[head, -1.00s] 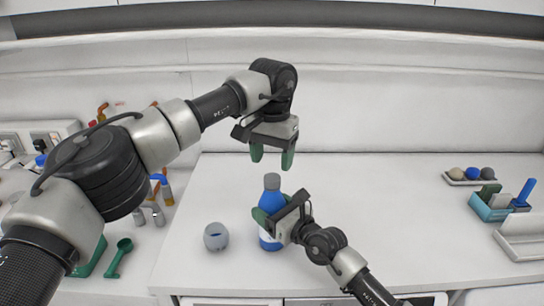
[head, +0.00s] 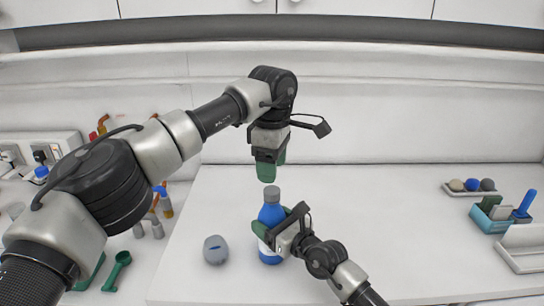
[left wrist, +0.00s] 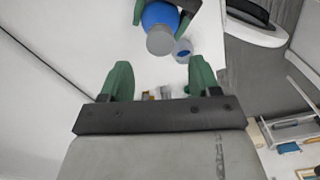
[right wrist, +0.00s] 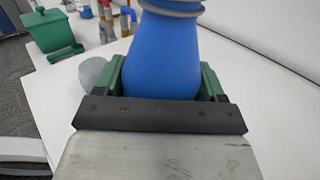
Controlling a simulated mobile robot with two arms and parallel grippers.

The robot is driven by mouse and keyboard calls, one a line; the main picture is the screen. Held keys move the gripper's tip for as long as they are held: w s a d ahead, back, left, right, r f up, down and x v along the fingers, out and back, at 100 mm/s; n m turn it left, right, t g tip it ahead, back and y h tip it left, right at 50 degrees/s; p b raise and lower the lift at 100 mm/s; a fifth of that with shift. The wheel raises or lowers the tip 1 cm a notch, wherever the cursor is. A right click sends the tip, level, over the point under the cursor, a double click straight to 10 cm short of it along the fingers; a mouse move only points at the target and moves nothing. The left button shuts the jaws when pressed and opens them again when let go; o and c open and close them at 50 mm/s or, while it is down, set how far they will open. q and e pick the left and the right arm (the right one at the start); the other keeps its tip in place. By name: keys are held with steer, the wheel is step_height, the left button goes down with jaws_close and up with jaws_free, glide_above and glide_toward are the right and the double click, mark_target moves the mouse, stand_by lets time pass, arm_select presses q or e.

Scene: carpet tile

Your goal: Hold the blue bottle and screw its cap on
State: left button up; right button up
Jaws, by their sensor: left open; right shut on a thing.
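The blue bottle (head: 270,215) stands upright on the white counter, with a grey cap (head: 272,192) sitting on its top. I cannot tell how tight the cap is. My right gripper (head: 277,222) is shut around the bottle's body; in the right wrist view the blue bottle (right wrist: 165,55) fills the space between the green fingers. My left gripper (head: 269,171) is open, empty, pointing down just above the cap and apart from it. In the left wrist view the grey cap (left wrist: 160,41) lies beyond the open fingertips.
A small grey round container (head: 215,250) stands left of the bottle. A green scoop (head: 117,270) lies at the left. At the right are a blue organiser (head: 488,222) and a tray of balls (head: 456,192). The counter between the bottle and the organiser is clear.

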arm_select(q)
steer(key=n, duration=0.4)
steer(key=shift+r, duration=0.1)
steer(key=n, duration=0.3)
steer(key=shift+r+n, duration=0.1)
steer(key=shift+n, duration=0.3)
steer(key=n, duration=0.4)
steer(key=shift+r, duration=0.1)
steer(key=n, duration=0.3)
steer(key=shift+r+n, duration=0.1)
steer(key=shift+n, duration=0.2)
steer(key=n, duration=0.3)
steer(key=shift+r+n, duration=0.15)
steer(key=shift+n, duration=0.25)
steer(key=n, duration=0.4)
steer(key=shift+r, duration=0.1)
steer(key=n, duration=0.3)
steer(key=shift+r, duration=0.1)
steer(key=n, duration=0.4)
steer(key=shift+r, duration=0.1)
